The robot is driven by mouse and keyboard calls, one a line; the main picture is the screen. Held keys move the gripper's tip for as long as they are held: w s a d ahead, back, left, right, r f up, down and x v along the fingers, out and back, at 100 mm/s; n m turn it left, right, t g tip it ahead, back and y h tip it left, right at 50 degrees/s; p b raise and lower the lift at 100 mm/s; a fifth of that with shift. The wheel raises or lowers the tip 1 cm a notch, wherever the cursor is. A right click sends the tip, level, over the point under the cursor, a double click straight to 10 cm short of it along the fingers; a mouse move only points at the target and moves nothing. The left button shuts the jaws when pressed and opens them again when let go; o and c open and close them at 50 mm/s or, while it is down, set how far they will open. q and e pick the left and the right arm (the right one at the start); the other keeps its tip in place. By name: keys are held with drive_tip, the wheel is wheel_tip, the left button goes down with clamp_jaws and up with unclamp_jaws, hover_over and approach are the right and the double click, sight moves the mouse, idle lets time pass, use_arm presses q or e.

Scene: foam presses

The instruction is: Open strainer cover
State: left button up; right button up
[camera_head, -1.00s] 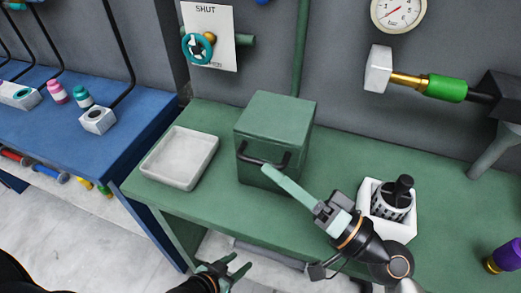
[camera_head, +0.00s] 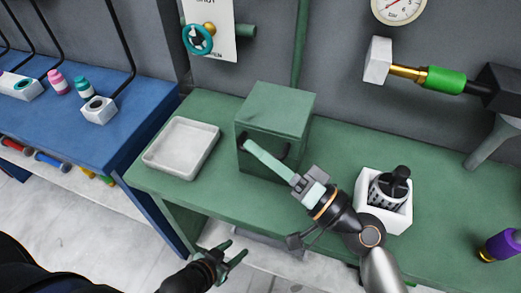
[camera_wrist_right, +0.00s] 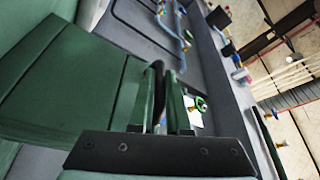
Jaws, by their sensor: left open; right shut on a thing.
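A green box (camera_head: 272,110) with a cover stands on the green bench. A dark bar handle (camera_head: 284,152) is on its front face. My right gripper (camera_head: 247,146) is shut on the left part of this handle, its long pale green fingers reaching up from the lower right. In the right wrist view the dark handle (camera_wrist_right: 156,82) shows between the fingers, beside the green box (camera_wrist_right: 75,85). I cannot see any clear gap at the cover. My left gripper (camera_head: 232,254) is open and empty, low in front of the bench edge.
A white empty tray (camera_head: 181,148) lies left of the box. A white holder (camera_head: 389,215) with a dark perforated strainer basket (camera_head: 386,190) stands to the right, close to my right arm. A SHUT/OPEN sign with a teal valve wheel (camera_head: 197,39) is on the wall.

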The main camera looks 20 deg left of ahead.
use_arm(q)
drive_tip(key=shift+w+r, duration=0.2)
drive_tip(key=shift+w, duration=0.1)
use_arm(e)
clamp_jaws()
use_arm(q)
drive_tip(key=shift+s, duration=0.2)
idle(0.4)
